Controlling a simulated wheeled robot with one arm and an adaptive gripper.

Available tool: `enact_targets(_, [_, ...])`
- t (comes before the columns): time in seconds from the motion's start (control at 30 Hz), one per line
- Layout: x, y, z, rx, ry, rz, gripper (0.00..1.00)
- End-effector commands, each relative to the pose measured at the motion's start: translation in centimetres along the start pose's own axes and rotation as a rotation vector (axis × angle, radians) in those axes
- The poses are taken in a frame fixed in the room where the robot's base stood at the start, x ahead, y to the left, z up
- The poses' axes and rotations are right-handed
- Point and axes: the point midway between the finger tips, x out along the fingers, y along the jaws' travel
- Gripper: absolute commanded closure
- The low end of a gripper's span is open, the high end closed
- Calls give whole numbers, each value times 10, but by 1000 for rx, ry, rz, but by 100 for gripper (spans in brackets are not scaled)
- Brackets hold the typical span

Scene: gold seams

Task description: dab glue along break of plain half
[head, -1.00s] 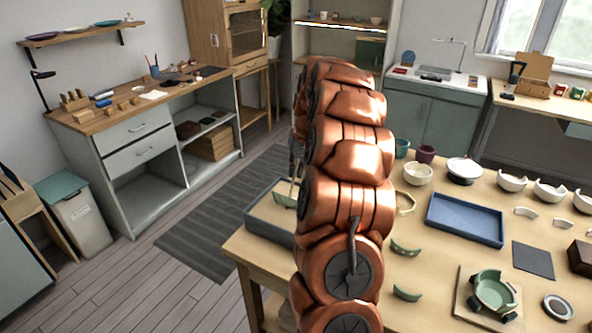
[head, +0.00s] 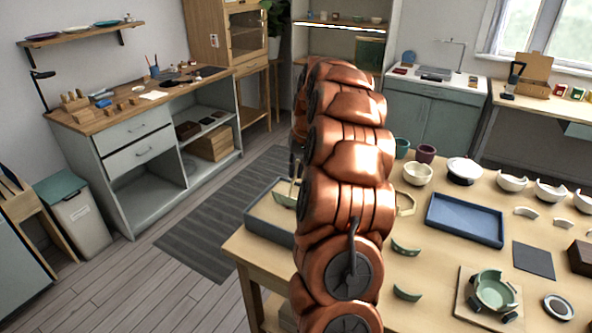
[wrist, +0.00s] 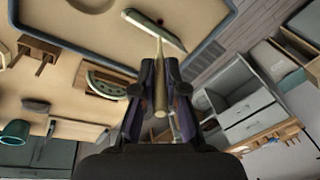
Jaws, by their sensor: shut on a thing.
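My gripper (wrist: 161,88) is shut on a thin wooden stick (wrist: 160,75), seen in the wrist view. The stick's far end is at or just over the edge of a pale green half (wrist: 152,28); I cannot tell whether they touch. The half stands edge-up in a sand-filled tray (wrist: 207,60). In the head view, the green half (head: 284,201) shows in the tray (head: 264,236) left of my arm, and my arm hides part of it. My gripper is mostly hidden there. Any glue on the stick or break is too small to tell.
On the table right of my arm are green shards (head: 406,293), a blue tray (head: 465,219), a dark mat (head: 533,260) and a clamped green bowl (head: 494,291). White bowls (head: 512,182) stand at the back right. Floor is free left of the table.

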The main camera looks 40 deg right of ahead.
Motion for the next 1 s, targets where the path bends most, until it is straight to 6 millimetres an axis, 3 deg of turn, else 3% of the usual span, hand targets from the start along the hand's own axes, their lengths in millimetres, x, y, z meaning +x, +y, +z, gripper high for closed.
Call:
enact_targets(0.47, [-4,-3,-2,0,1,0,100])
enact_targets(1.0, [-1,-19,-15,0,0,0,100])
